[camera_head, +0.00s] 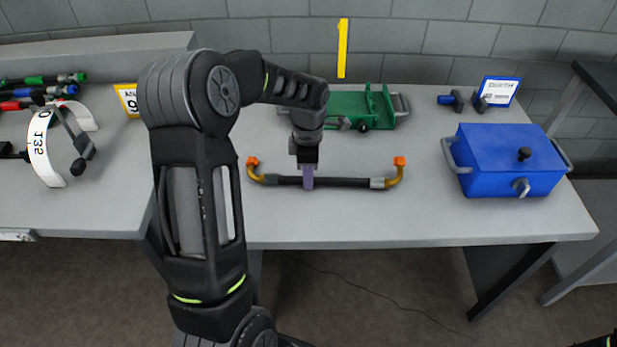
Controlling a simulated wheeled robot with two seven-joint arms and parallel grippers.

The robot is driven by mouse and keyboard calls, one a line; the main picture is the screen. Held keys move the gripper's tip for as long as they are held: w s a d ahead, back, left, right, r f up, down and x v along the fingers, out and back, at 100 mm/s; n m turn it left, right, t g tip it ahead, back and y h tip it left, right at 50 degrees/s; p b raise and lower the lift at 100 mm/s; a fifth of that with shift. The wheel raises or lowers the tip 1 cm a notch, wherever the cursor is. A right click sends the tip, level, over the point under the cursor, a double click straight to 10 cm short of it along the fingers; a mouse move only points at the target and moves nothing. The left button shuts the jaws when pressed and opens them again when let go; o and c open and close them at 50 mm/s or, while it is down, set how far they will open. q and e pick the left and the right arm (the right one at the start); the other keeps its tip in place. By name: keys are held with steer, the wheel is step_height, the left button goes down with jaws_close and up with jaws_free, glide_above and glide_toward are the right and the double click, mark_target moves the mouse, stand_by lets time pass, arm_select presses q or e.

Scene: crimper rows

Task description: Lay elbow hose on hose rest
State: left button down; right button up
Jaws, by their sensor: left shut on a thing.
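The elbow hose (345,183) is a black hose with bent brass ends and orange caps, lying crosswise over the middle table. My left gripper (308,178) points down and is shut on the hose, left of its middle. A pale purple patch shows at the grip; I cannot tell if it is a finger or a band on the hose. Whether the hose touches the table is unclear. Behind it stands a green fixture (347,105) with upright plates, partly hidden by my left arm. I cannot tell for certain which thing is the hose rest. My right gripper is not seen.
A blue lidded box (508,165) stands at the right. Behind it are a small sign (498,91) and dark blue-black fittings (457,101). At the left are a white marked arc (39,150), a yellow-edged sign (127,100) and several coloured hoses. The table between hose and box is clear.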

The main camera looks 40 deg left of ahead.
arm_select(q)
steer(key=shift+r, duration=0.1)
step_height(320, 180, up, 10)
stand_by(0.5)
stand_by(0.5)
steer(key=w+d+m, duration=0.2)
steer(key=d+m, duration=0.7)
steer(key=m, duration=0.3)
steer(key=w+d+r+m, duration=0.1)
steer(key=w+d+m, duration=0.1)
steer(key=d+m, duration=0.7)
steer(key=shift+w+d+m, duration=0.15)
steer(key=shift+w+m, duration=0.25)
steer(key=shift+m, duration=1.5)
